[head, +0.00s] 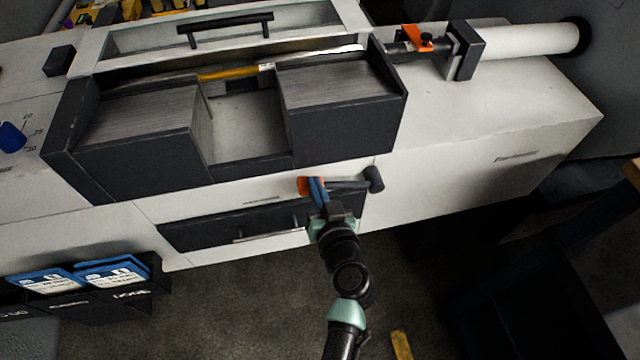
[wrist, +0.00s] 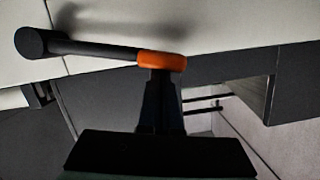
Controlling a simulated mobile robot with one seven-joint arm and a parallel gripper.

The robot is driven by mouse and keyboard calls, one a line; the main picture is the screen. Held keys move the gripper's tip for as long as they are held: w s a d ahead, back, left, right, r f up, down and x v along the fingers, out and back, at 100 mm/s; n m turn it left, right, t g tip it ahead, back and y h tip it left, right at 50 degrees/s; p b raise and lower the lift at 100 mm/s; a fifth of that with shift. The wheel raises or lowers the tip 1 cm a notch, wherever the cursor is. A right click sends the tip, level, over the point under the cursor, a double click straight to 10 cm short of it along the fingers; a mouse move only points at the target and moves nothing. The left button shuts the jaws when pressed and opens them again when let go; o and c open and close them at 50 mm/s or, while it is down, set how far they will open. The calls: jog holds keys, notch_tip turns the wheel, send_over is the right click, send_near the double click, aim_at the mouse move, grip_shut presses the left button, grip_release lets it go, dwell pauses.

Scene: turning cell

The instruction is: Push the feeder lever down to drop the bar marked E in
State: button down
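The feeder lever (head: 350,185) sticks out on the front of the white machine, a dark rod lying nearly level. Its black round hub (head: 375,179) is at the right, its orange end (head: 305,185) at the left. In the wrist view the orange end (wrist: 162,62) and the black hub (wrist: 30,43) show clearly. My gripper (head: 316,188) is at the orange end, its fingers close together and seemingly touching it; the exact contact is hidden. A yellow bar (head: 220,73) lies behind the dark feeder trays. No letter E is readable on it.
Two dark trays (head: 345,125) flank a pale open gap on the machine top. A dark drawer (head: 200,232) with a handle sits below the lever. Blue-labelled bins (head: 110,272) stand lower left. A white tube (head: 530,40) and orange clamp (head: 405,32) are upper right.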

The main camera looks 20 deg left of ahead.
notch_tip(320, 180, down, 10)
jog(key=a+n+t+h+b, duration=0.1)
jog(key=n+b, duration=0.4)
jog(key=b, duration=1)
jog(key=shift+s+n+h+b, duration=0.3)
jog(key=shift+s+h, duration=0.1)
jog(key=shift+r, duration=0.2)
